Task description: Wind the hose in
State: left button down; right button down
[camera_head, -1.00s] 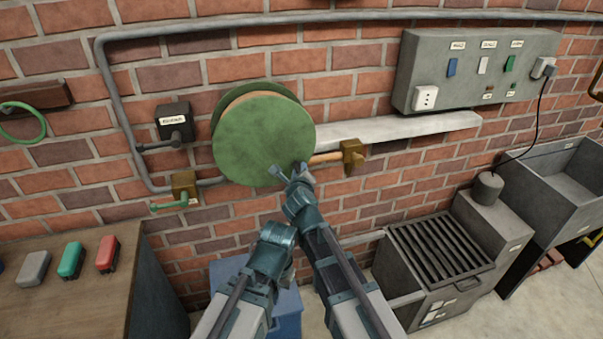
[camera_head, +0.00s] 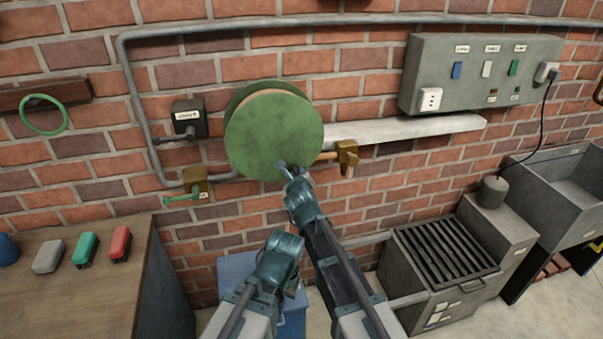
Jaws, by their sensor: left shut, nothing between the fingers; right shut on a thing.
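A green round reel (camera_head: 272,130) stands out from the brick wall. A tan layer (camera_head: 283,92), which looks like wound hose, shows between its two green discs. A tan length (camera_head: 328,156) runs from behind the reel into a brass fitting (camera_head: 346,157) at its right. My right gripper (camera_head: 288,172) is shut at the lower front of the reel. It holds a small part there, apparently the reel's crank handle, mostly hidden by the fingers. My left gripper (camera_head: 283,243) is shut and empty, below the reel and apart from it.
A dark labelled box with a lever (camera_head: 189,118) and a brass tap (camera_head: 196,184) are left of the reel. A white ledge (camera_head: 400,129) runs to the right. A wooden bench (camera_head: 75,290) stands lower left; a blue bin (camera_head: 236,272) is below.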

aim_at(286, 178)
jog(key=shift+s+a+f+m+g+y, duration=0.15)
jog(key=shift+a+m+y, duration=0.1)
jog(key=shift+a+m, duration=0.25)
jog(key=shift+s+a+f+m+g+y, duration=0.1)
jog(key=shift+a+f+m+y, duration=0.15)
jog(key=shift+a, duration=0.4)
jog(key=shift+s+a+f+m+g+y, duration=0.1)
jog(key=shift+a+m+y, duration=0.2)
jog(key=shift+a+m, duration=0.25)
jog(key=shift+a, duration=0.15)
jog(key=c, duration=0.7)
grip_release()
